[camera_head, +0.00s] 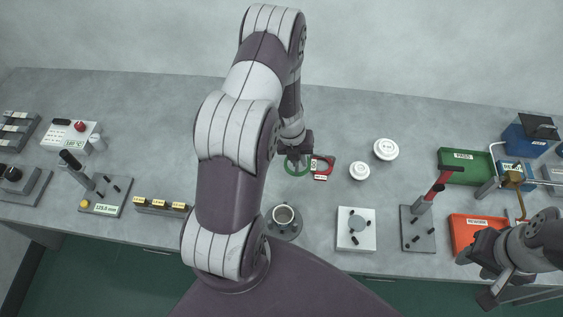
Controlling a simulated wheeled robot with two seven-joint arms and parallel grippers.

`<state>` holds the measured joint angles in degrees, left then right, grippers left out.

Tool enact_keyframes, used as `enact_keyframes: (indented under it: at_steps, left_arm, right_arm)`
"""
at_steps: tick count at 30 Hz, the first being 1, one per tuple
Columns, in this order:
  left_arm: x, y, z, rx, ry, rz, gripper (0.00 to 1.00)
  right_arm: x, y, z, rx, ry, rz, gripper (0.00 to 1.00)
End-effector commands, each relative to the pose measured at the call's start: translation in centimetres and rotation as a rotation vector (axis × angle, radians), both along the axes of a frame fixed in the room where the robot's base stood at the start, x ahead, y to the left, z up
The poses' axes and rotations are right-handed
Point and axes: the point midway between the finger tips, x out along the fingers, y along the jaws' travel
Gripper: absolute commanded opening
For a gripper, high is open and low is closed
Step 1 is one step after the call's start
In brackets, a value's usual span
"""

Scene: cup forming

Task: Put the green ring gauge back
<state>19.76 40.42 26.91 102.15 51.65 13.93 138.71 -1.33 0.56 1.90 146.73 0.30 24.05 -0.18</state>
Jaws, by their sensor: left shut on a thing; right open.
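The green ring gauge (289,172) is at the middle of the grey table. My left gripper (298,161) reaches over from the front and is shut on its far edge. I cannot tell whether the ring touches the table. A red ring gauge (331,162) lies close to its right, with small labels beside the rings. My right gripper (474,279) is open and empty, by the front edge of the table at the right. My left arm hides part of the table left of the rings.
A cup (283,215) stands in a round fixture in front of the rings. White round pieces (359,171) sit to the right. A red-lever fixture (419,222), a green tray (464,168) and an orange-red bin (462,231) are further right. The table behind the rings is clear.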

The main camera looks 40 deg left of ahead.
Motion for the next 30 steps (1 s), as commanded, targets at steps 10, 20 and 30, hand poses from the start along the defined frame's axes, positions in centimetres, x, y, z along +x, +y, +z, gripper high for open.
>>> enact_keyframes:
  at_steps: [10, 20, 30]
  left_arm:
    - [0.0, 6.5, -4.1, 0.000, 0.001, -0.002, 0.00]
    - [0.0, 6.6, -8.0, 0.001, -0.001, -0.005, 0.00]
    - [0.0, 6.5, -8.2, 0.000, -0.001, -0.004, 0.42]
  right_arm:
    - [0.0, 0.0, 1.3, 0.000, 0.000, 0.000, 0.43]
    - [0.0, 0.0, 1.6, 0.000, 0.000, 0.000, 0.43]
    - [0.0, 0.0, 1.4, 0.000, 0.000, 0.000, 0.43]
